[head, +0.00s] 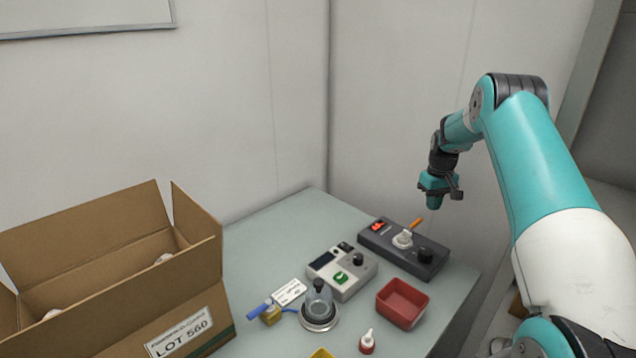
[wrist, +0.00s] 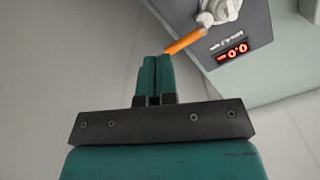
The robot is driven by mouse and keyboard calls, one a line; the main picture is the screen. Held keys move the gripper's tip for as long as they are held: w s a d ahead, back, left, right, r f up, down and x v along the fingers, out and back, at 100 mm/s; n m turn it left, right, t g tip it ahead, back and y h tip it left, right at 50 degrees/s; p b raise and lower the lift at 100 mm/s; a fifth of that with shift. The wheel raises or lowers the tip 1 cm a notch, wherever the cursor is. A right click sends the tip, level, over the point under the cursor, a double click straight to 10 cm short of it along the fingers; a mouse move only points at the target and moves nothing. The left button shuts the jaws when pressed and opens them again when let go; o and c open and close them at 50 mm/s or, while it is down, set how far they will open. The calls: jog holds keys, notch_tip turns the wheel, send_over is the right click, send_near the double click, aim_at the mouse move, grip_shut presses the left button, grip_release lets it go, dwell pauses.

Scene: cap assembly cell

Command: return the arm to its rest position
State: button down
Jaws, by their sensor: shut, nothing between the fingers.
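My arm reaches in from the right in the head view, with my gripper (head: 434,203) pointing down above the back right of the table. In the wrist view my gripper (wrist: 153,62) shows its two teal fingers side by side, shut with nothing between them. A dark device (head: 385,241) with a red display and a black knob lies below the gripper.
An open cardboard box (head: 130,262) stands at the left. A grey device (head: 334,287), a red tray (head: 420,320), a small white bottle with a red base (head: 367,343) and a glass vessel on a round base (head: 319,309) occupy the table. The table's back left (head: 262,238) is clear.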

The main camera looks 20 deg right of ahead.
jog(key=a+r+n, duration=0.2)
jog(key=a+r, duration=0.4)
jog(key=a, duration=0.4)
jog(key=a+r+n, duration=0.1)
jog(key=a+r, duration=0.4)
jog(key=a, duration=0.4)
jog(key=s+a+r+n+y, duration=0.1)
jog(key=s+a+r, duration=0.15)
jog(key=a, duration=0.35)
jog(key=s+a+r+n+t, duration=0.1)
jog(key=s+a+r, duration=0.15)
jog(key=a, duration=0.25)
jog(key=s+a+r+n+y, duration=0.1)
jog(key=s+a+r, duration=0.1)
jog(key=s+a, duration=0.3)
jog(key=s+a+n+y, duration=0.1)
jog(key=s+a, duration=0.5)
jog(key=s, duration=0.4)
jog(key=s+a+r+n+g+y+b, duration=0.1)
jog(key=s+a+n, duration=0.1)
jog(key=s+a, duration=0.5)
jog(key=s, duration=0.4)
jog(key=shift+s+r, duration=0.15)
jog(key=shift+r, duration=0.15)
jog(key=shift+d, duration=0.1)
